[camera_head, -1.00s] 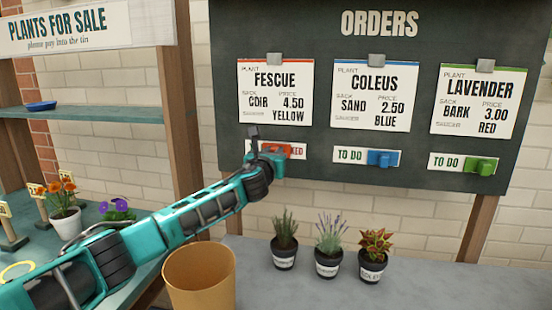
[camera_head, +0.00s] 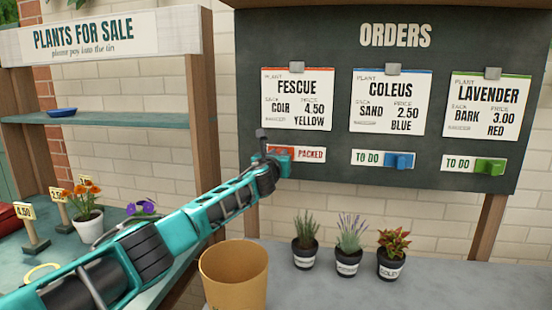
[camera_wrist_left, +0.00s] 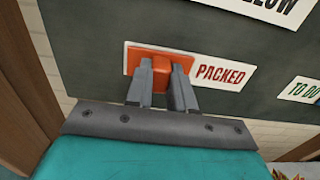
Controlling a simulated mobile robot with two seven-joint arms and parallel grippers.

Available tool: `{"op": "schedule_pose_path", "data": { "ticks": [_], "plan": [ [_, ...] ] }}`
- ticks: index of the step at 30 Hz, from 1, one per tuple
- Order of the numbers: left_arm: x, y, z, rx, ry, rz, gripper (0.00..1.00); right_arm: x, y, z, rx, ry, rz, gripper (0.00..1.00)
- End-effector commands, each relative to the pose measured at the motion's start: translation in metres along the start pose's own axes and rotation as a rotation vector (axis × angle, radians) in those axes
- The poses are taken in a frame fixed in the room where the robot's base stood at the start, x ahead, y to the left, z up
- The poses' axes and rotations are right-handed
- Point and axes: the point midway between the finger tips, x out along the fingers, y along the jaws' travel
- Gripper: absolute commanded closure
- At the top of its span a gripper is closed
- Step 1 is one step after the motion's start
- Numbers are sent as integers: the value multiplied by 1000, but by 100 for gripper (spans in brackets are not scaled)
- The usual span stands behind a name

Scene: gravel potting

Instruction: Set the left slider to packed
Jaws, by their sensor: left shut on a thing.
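The left slider is an orange-red block on a strip under the FESCUE card (camera_head: 297,98). In the left wrist view the slider (camera_wrist_left: 155,60) sits at the left end of its strip, and the word PACKED (camera_wrist_left: 220,73) shows uncovered to its right. My left gripper (camera_wrist_left: 161,85) is shut on the slider, one finger on each side of it. In the head view my left gripper (camera_head: 276,161) is at the strip and hides part of the slider. PACKED reads there too (camera_head: 311,155). My right gripper is not in view.
The blue slider (camera_head: 399,161) and green slider (camera_head: 489,166) sit at the right ends of their strips, showing TO DO. Below the orders board (camera_head: 400,60), several small potted plants and a tan pot (camera_head: 234,270) stand on the grey bench (camera_head: 430,285).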

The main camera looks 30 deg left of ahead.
Motion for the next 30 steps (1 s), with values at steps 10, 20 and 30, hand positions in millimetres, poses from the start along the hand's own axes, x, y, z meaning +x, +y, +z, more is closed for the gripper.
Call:
{"op": "schedule_pose_path", "data": {
  "ticks": [10, 20, 30],
  "plan": [
    [1, 7, 5, 1, -6, 13, 67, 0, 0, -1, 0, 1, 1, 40],
    [0, 4, 3, 1, -3, 7, 51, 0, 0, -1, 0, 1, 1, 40],
    [-10, 3, 2, 2, -3, 6, 51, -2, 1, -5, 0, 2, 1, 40]
  ]
}}
